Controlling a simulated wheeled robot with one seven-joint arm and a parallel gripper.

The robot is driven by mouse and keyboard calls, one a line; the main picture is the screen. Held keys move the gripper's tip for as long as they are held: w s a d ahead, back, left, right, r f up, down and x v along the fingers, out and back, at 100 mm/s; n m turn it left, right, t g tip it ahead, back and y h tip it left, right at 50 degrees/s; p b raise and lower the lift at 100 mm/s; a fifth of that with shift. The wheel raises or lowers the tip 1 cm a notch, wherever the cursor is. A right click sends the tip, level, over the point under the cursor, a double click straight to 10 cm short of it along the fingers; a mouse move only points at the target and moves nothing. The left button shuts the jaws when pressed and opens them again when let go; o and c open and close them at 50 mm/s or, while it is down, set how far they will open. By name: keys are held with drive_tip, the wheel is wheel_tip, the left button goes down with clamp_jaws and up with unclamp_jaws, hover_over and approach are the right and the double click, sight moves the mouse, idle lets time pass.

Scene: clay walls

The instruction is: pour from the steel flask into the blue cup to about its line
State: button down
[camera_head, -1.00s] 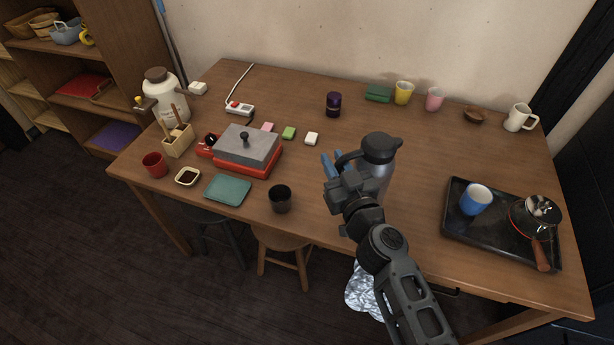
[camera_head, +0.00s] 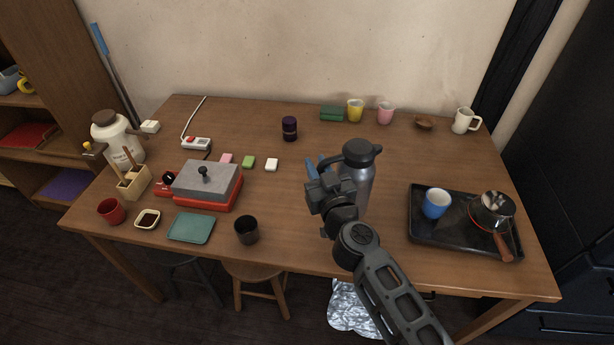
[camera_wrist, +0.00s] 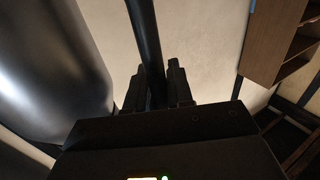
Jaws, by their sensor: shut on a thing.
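The steel flask (camera_head: 363,182) has a dark lid and a dark handle, and it stands about upright in the middle right of the head view. My gripper (camera_head: 322,178) is at its left side, shut on the handle. In the wrist view the dark handle (camera_wrist: 146,45) runs between the two fingers, and the flask's steel body (camera_wrist: 45,70) fills the left. I cannot tell whether the flask's base touches the table. The blue cup (camera_head: 436,204) stands upright on a black tray, to the right of the flask and apart from it. Its inside is pale; I cannot see a line on it.
The black tray (camera_head: 424,235) also holds a pot (camera_head: 491,212) with a wooden handle, right of the cup. A black cup (camera_head: 246,230) and a red cooker with a grey lid (camera_head: 207,182) stand left. Bare table lies between flask and tray.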

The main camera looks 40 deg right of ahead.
drive_tip(key=s+d+r+m+g+h, duration=0.1)
drive_tip(key=s+d+m+g+h, duration=0.1)
drive_tip(key=d, duration=0.7)
drive_tip(key=s+d+r+m+g+h, duration=0.2)
drive_tip(key=d+m+g+h, duration=0.3)
drive_tip(key=d, duration=0.5)
drive_tip(key=shift+s+m+h, duration=0.45)
drive_tip(key=shift+m+h, duration=0.15)
drive_tip(key=shift+m, duration=0.5)
drive_tip(key=shift+f, duration=0.1)
drive_tip(key=shift+s+f+m+b, duration=0.1)
drive_tip(key=shift+f+m+b, duration=0.25)
drive_tip(key=shift+f, duration=0.2)
drive_tip(key=shift+r+m+p, duration=0.25)
drive_tip(key=shift+r+p, duration=0.05)
drive_tip(key=shift+p, duration=0.1)
drive_tip(key=shift+s+d+r+m, duration=0.15)
drive_tip(key=shift+r+m, duration=0.3)
drive_tip(key=shift+m, duration=0.35)
